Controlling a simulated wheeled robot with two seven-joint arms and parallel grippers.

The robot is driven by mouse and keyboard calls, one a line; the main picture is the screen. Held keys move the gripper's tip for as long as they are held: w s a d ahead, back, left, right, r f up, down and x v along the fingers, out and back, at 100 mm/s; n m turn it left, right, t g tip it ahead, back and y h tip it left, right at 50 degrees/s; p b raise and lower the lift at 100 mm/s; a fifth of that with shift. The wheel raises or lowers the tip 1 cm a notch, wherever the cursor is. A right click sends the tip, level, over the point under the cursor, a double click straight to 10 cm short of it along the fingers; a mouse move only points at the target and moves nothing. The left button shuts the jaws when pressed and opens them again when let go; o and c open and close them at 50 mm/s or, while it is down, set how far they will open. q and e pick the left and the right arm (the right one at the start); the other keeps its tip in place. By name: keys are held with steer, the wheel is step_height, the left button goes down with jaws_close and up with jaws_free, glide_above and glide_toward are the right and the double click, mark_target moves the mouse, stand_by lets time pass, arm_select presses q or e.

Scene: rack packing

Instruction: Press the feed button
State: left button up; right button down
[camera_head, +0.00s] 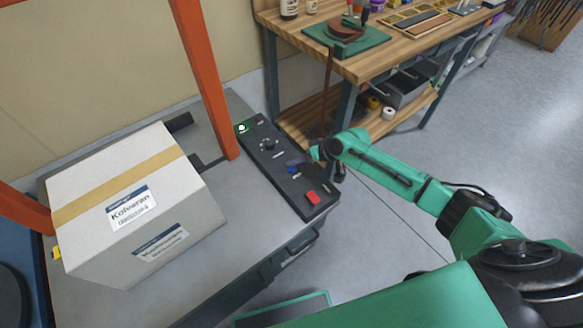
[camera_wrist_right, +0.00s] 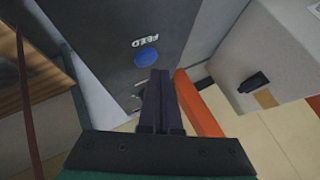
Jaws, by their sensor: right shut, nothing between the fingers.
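The feed button is a blue round button on the black control panel (camera_head: 267,148). In the right wrist view the blue button (camera_wrist_right: 146,57) lies just below the white word FEED. In the head view the blue button (camera_head: 292,170) is small, between a dark knob and a red button (camera_head: 312,197). My right gripper (camera_head: 303,160) is shut and empty, above the panel beside the blue button. In the right wrist view its closed fingers (camera_wrist_right: 160,76) point toward the panel, with their tips just beside the button; contact cannot be told. My left gripper is not in view.
A taped, labelled box (camera_head: 190,215) sits on the grey machine surface left of the panel. A green light (camera_head: 242,128) glows at the panel's far end. A wooden workbench (camera_head: 375,62) stands behind.

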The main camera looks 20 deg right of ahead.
mark_target(295, 170)
stand_by(0.8)
steer(key=shift+f+b, duration=0.3)
steer(key=shift+f, duration=0.15)
steer(key=shift+f+b, duration=0.35)
steer(key=shift+f, duration=0.05)
stand_by(0.4)
steer(key=shift+r+p, duration=0.85)
steer(key=shift+r, duration=0.1)
step_height(295, 170, up, 5)
steer(key=p, duration=0.5)
